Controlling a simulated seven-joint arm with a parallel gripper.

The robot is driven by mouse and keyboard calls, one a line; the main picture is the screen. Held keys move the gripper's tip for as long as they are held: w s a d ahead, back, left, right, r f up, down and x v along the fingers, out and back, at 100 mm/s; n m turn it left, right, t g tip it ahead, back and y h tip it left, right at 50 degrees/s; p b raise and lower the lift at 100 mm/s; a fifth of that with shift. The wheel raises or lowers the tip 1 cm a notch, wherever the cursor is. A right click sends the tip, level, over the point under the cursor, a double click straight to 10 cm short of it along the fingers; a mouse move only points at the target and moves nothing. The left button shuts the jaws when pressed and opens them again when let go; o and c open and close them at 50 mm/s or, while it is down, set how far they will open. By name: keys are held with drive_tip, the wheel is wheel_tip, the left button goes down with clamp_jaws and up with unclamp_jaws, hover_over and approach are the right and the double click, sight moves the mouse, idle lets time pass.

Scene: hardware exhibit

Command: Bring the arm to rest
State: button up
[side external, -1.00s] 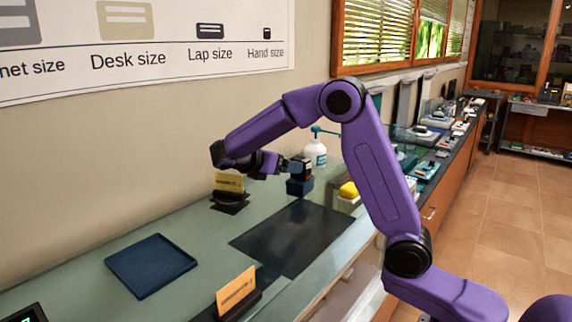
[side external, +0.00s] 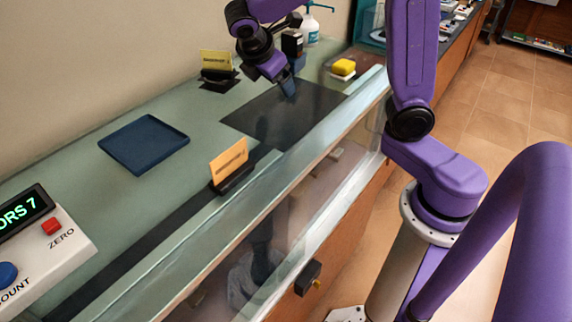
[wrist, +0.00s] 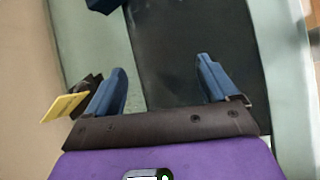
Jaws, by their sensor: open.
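My gripper (side external: 288,90) points down over the dark mat (side external: 318,108) on the glass counter, with the purple arm reaching in from the right. In the wrist view my gripper (wrist: 162,70) shows two blue fingers spread wide apart with nothing between them. The dark mat (wrist: 188,35) and pale green counter top lie beneath them. I cannot tell exactly how high the fingertips are above the mat.
A black item (side external: 292,43) stands on a blue block (side external: 298,63) close behind my gripper. The blue tray (side external: 144,143) is empty. A counter device (side external: 40,245) is front left.

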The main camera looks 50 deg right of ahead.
drive_tip(key=s+a+y, duration=0.1)
drive_tip(key=s+a, duration=0.1)
drive_tip(key=s, duration=0.1)
drive_tip(key=s+a+f+m+y, duration=0.1)
drive_tip(key=s+a+y, duration=0.1)
drive_tip(key=s, duration=0.1)
drive_tip(key=s+a+f+m+y, duration=0.1)
drive_tip(key=s+a+y, duration=0.1)
drive_tip(key=s, duration=0.1)
drive_tip(key=shift+s, duration=0.2)
drive_tip(key=s+a+m+g+y, duration=0.1)
drive_tip(key=s+a+m+y, duration=0.3)
drive_tip(key=s, duration=0.8)
drive_tip(key=s+d+f+n+h, duration=0.1)
drive_tip(key=s+d+f+n, duration=0.1)
drive_tip(key=s+d+f, duration=0.1)
drive_tip(key=shift+s+d+f+n+g, duration=0.3)
drive_tip(key=shift+s+d+g, duration=0.15)
drive_tip(key=shift+d, duration=0.45)
